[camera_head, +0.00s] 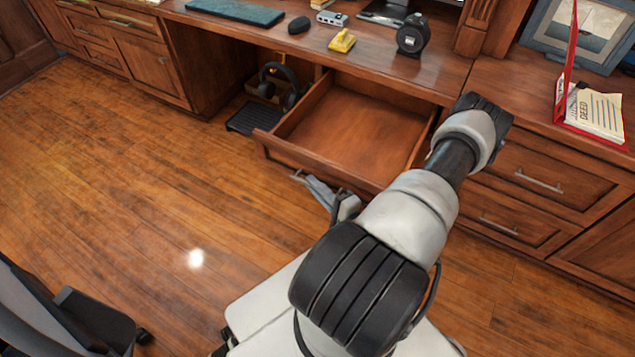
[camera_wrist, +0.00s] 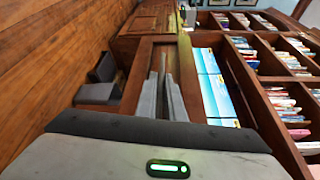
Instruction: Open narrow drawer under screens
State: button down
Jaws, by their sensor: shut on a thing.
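The narrow wooden drawer (camera_head: 352,122) under the desk is pulled well out, and its inside looks empty. A metal handle (camera_head: 297,176) shows low on its front panel, partly hidden by my gripper. My gripper (camera_head: 312,184) is at the front of the drawer, shut on the handle. In the wrist view its grey fingers (camera_wrist: 163,92) reach forward close together; the handle between them is not clearly seen. My arm hides the drawer's right front corner. The screens (camera_wrist: 213,85) show in the wrist view, with a blue and yellow picture.
The desk top (camera_head: 400,62) holds a keyboard (camera_head: 236,11), a mouse (camera_head: 299,25), a yellow object (camera_head: 342,41) and a round black device (camera_head: 412,36). Headphones (camera_head: 281,84) stand in the space left of the drawer. A chair (camera_head: 60,315) is at lower left. Floor left of the drawer is clear.

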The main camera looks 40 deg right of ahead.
jog(key=c, duration=1.9)
grip_release()
jog(key=shift+o, duration=0.2)
jog(key=s+r+p, duration=0.1)
jog(key=s, duration=1.6)
jog(key=shift+s+r+p, duration=0.15)
jog(key=shift+s+p, duration=0.1)
jog(key=shift+p, duration=0.1)
jog(key=shift+d, duration=0.1)
